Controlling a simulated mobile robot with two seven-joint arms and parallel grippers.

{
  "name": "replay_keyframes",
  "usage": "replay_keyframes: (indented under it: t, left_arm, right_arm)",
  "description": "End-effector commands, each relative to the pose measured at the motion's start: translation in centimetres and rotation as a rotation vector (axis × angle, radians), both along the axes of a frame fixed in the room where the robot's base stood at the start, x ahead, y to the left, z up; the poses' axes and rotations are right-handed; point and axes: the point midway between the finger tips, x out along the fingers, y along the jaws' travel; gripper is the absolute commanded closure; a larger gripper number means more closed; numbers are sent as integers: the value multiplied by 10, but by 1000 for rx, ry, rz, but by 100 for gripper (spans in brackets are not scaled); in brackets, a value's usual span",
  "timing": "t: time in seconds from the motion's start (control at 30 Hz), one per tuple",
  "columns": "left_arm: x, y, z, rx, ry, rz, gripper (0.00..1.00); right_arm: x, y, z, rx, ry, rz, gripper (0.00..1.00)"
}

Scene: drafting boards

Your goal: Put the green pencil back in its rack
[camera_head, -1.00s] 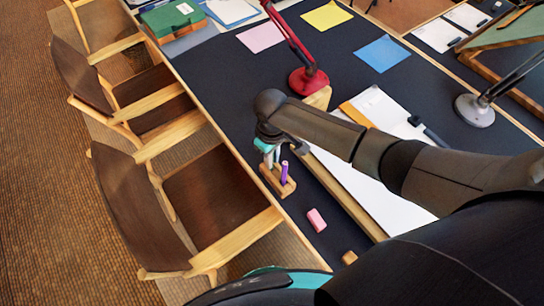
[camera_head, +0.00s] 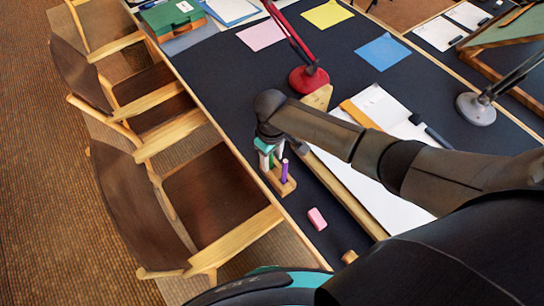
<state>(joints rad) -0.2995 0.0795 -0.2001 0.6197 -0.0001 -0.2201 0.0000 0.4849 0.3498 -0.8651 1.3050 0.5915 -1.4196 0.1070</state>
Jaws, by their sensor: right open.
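The pencil rack (camera_head: 277,184) is a small wooden block on the dark table top near the chair-side edge. A purple pencil (camera_head: 285,170) stands upright in it. The green pencil (camera_head: 271,161) shows as a thin upright strip just left of the purple one, with its lower end at the rack; its upper part is hidden by my gripper. My right gripper (camera_head: 271,157) points down over the rack, open, with its pale fingers on either side of the green pencil. Whether a finger touches it is too small to tell. My left gripper is out of view.
A pink eraser (camera_head: 317,218) and a small wooden piece (camera_head: 349,257) lie nearer. A drawing board with white paper (camera_head: 390,190) lies under my right arm. A red lamp (camera_head: 309,78) stands behind. Chairs (camera_head: 215,200) line the left edge.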

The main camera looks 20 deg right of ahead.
Motion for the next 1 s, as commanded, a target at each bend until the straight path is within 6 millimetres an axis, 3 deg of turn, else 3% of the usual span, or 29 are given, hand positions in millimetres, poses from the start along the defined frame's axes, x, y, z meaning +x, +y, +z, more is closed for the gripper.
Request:
replay_keyframes:
  t: [0.23, 0.37, 0.8, 1.0]
  left_arm:
    - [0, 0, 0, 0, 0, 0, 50]
    - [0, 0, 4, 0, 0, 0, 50]
    - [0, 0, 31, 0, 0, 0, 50]
    - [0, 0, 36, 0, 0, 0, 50]
  right_arm:
    - [0, 0, 1, 0, 0, 0, 48]
    - [0, 0, 11, 1, -1, 0, 48]
    - [1, 0, 110, 0, -4, 1, 48]
    - [0, 0, 141, 1, -2, 0, 48]
